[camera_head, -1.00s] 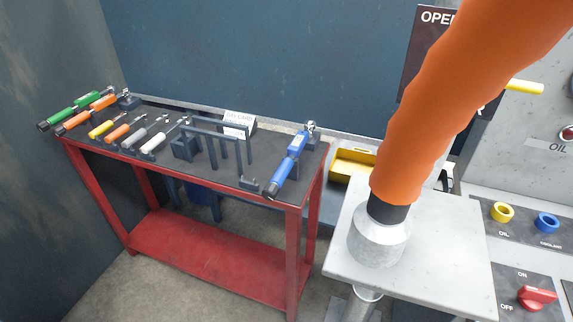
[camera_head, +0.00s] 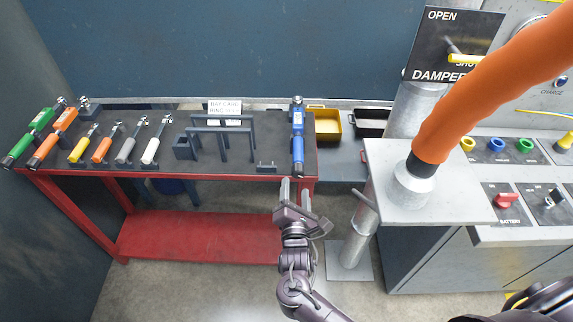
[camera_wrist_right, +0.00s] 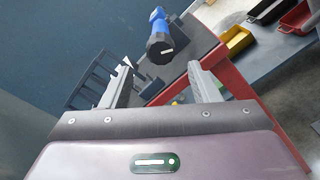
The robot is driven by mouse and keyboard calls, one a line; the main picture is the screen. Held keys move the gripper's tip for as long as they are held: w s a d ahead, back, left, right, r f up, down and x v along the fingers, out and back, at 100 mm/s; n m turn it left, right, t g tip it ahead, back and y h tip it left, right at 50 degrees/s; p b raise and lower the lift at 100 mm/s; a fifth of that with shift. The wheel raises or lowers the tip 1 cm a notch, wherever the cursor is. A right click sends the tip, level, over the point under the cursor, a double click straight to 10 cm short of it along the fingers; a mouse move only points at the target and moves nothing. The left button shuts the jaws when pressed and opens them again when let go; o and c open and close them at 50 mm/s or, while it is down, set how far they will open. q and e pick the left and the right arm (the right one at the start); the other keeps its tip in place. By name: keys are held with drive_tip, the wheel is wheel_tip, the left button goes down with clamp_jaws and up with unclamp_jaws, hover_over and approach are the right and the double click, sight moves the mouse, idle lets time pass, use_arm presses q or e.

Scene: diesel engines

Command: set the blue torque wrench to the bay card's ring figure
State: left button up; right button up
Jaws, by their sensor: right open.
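The blue torque wrench (camera_head: 298,136) lies at the right end of the red bench's dark top, its black grip end toward me. The bay card (camera_head: 225,107) is a white card standing at the back of the bench; I cannot read its figure. My right gripper (camera_head: 294,190) is open and empty, just in front of the wrench's grip end. In the right wrist view the blue wrench (camera_wrist_right: 159,38) shows end-on, ahead of and between the open fingers (camera_wrist_right: 160,90), apart from them. My left gripper is not in view.
The red bench (camera_head: 60,190) also carries green, orange, yellow, grey and white tools on its left, and dark racks (camera_head: 222,140) in the middle. A thick orange hose (camera_head: 480,85) on a grey stand rises at right. Yellow (camera_head: 323,122) and black bins sit behind.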

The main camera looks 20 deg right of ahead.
sight(298, 176)
drive_tip(key=shift+w+d+r, duration=0.15)
drive_tip(key=shift+w+r, duration=0.05)
drive_tip(key=shift+r, duration=0.15)
drive_tip(key=x, duration=0.4)
drive_tip(key=shift+s+d+p, duration=0.1)
drive_tip(key=shift+d+p, duration=0.25)
drive_tip(key=shift+x, duration=1.2)
drive_tip(key=shift+w+f, duration=0.2)
drive_tip(key=shift+w, duration=0.35)
drive_tip(key=c, duration=0.9)
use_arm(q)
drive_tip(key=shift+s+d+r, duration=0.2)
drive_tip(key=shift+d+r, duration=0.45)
use_arm(e)
drive_tip(key=shift+c, duration=0.3)
